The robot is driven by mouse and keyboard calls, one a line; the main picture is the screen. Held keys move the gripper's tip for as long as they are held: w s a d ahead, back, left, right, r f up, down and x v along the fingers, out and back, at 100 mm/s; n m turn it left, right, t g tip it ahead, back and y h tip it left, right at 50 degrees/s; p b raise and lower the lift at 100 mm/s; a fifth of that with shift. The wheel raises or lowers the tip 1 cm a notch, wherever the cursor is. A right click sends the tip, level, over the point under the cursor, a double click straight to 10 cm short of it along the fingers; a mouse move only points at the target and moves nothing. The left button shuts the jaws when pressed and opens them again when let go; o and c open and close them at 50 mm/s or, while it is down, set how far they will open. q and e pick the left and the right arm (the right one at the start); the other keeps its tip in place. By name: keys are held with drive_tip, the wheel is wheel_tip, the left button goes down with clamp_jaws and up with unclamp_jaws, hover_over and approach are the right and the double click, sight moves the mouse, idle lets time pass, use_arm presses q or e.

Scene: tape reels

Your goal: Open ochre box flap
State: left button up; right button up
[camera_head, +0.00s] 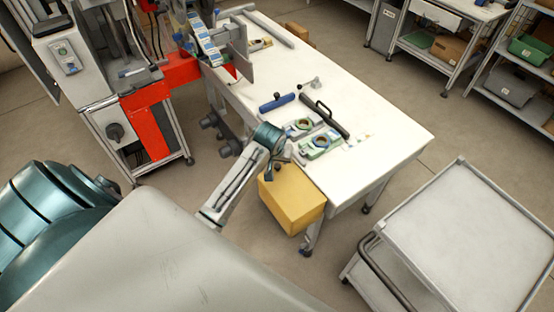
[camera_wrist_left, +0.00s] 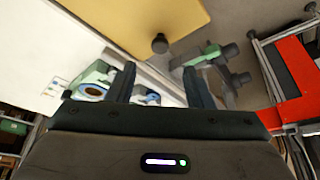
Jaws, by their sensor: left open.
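The ochre box (camera_head: 292,200) sits against the near long side of the white table, just below the tabletop. In the left wrist view a flat ochre panel (camera_wrist_left: 135,18) fills the top, with a dark round knob (camera_wrist_left: 160,44) at its lower edge. I cannot tell if this panel is the flap. My left gripper (camera_head: 280,168) is beside the box's upper left corner, small and partly hidden by its own wrist. In the wrist view its fingers (camera_wrist_left: 160,85) are apart and empty, with the knob beyond the gap between them. My right gripper is out of view.
The white table (camera_head: 390,135) holds two green fixtures with reels (camera_head: 320,146), a black-handled bar (camera_head: 325,117) and a blue roller (camera_head: 277,102). A red and grey machine (camera_head: 150,120) stands left. A grey cart (camera_head: 460,240) stands right of the box, with floor between.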

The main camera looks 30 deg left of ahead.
sight(278, 165)
use_arm(q)
drive_tip(key=p+x, duration=0.1)
drive_tip(key=x, duration=0.7)
drive_tip(key=shift+w, duration=0.15)
clamp_jaws()
